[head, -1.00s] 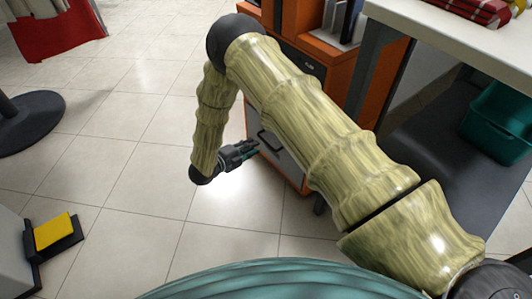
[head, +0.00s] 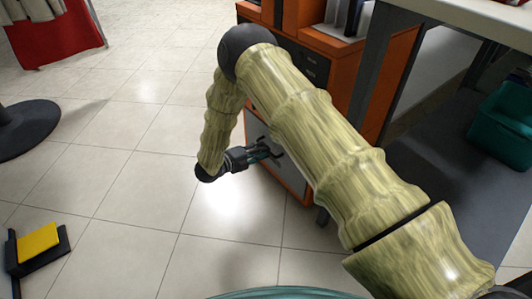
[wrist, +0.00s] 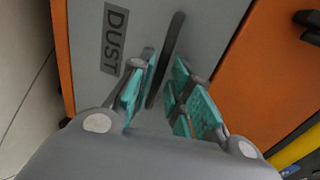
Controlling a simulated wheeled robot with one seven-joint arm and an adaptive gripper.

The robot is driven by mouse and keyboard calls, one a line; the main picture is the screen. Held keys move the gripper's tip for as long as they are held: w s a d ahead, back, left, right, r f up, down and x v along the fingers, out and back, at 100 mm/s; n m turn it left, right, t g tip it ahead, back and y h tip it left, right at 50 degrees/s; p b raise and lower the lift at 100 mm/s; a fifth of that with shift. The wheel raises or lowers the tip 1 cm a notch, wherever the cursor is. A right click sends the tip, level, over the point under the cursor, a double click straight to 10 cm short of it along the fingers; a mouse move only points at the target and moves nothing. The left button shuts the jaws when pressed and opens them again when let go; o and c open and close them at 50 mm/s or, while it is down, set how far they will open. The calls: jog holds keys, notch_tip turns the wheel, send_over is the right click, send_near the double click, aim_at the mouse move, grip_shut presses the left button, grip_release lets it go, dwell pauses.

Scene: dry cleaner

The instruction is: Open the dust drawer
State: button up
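The dust drawer (head: 292,172) is the grey front low in an orange cabinet. In the wrist view its grey face (wrist: 220,30) carries a label reading DUST (wrist: 114,38). The drawer looks shut, flush with the cabinet. Its long black bar handle (wrist: 168,50) runs beside the label. My gripper (wrist: 168,95) is open, with teal finger pads either side of the handle's near end. Contact with the handle cannot be made out. In the head view my gripper (head: 268,154) is at the drawer front, and my arm covers part of the cabinet.
Dark drawers (head: 311,68) sit higher in the orange cabinet. A white-topped table (head: 470,20) with a dark lower shelf (head: 425,165) and a teal bin (head: 503,125) stands at right. Open tiled floor (head: 130,150) lies at left, with a black round base (head: 25,125) and a yellow pad (head: 38,242).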

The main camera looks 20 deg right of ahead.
jog(key=shift+b+x, duration=0.45)
jog(key=shift+x, duration=0.95)
grip_shut()
